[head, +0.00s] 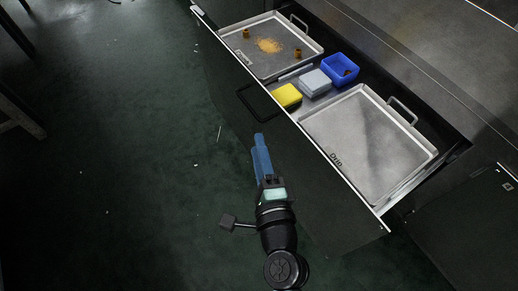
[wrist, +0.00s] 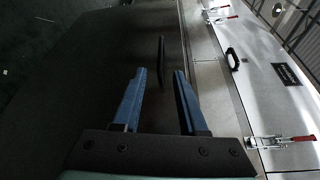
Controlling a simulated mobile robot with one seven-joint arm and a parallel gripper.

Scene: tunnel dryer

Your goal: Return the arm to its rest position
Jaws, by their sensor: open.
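My gripper (head: 259,141) has blue fingers and is in the lower middle of the head view, in front of the dark drawer's front panel. In the wrist view my gripper (wrist: 160,73) has its two blue fingers apart, with nothing between them. The black drawer handle (wrist: 161,45) shows past the fingertips in the wrist view. In the head view the same kind of dark handle (head: 246,103) is up and left of the fingertips. Whether the fingers touch the panel is hard to tell.
The open drawer (head: 222,43) holds a tray with brown powder (head: 250,66), a bare metal tray (head: 372,150), a yellow block (head: 286,96), a grey block (head: 314,82) and a blue container (head: 336,74). The dark green floor (head: 120,150) at left is mostly clear. Red-handled clamps (wrist: 294,139) show in the wrist view.

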